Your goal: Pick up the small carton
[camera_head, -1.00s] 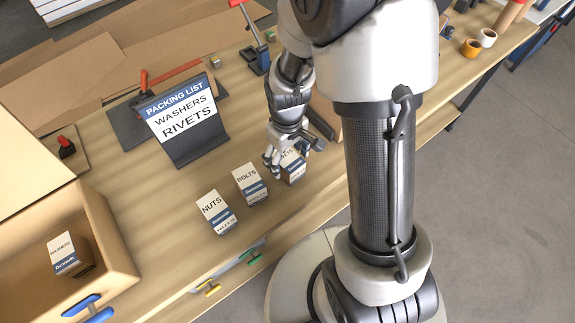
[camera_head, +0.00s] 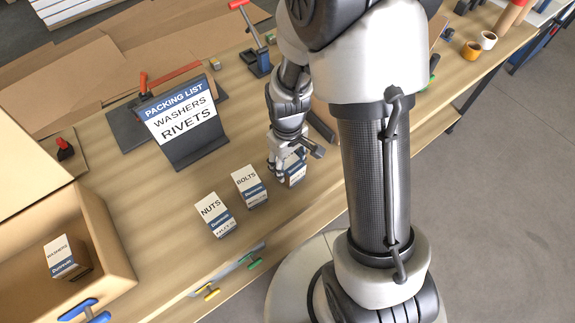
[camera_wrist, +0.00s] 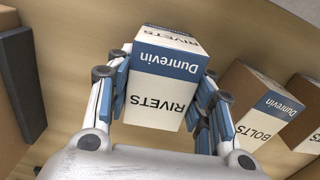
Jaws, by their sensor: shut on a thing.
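The small rivets carton (camera_wrist: 162,88), white with a blue band, fills the middle of the wrist view and stands between the fingers. My gripper (camera_wrist: 165,108) is shut on it from both sides. In the head view my gripper (camera_head: 287,165) is over the same carton (camera_head: 297,176), which is partly hidden by the fingers. The carton is at or very near the table top. The packing list sign (camera_head: 183,120) reads washers and rivets.
The bolts carton (camera_head: 249,186) stands just left of my gripper, and the nuts carton (camera_head: 215,215) is further left. A washers carton (camera_head: 70,258) lies in the open cardboard box (camera_head: 118,262) at lower left. Clear table lies between box and cartons.

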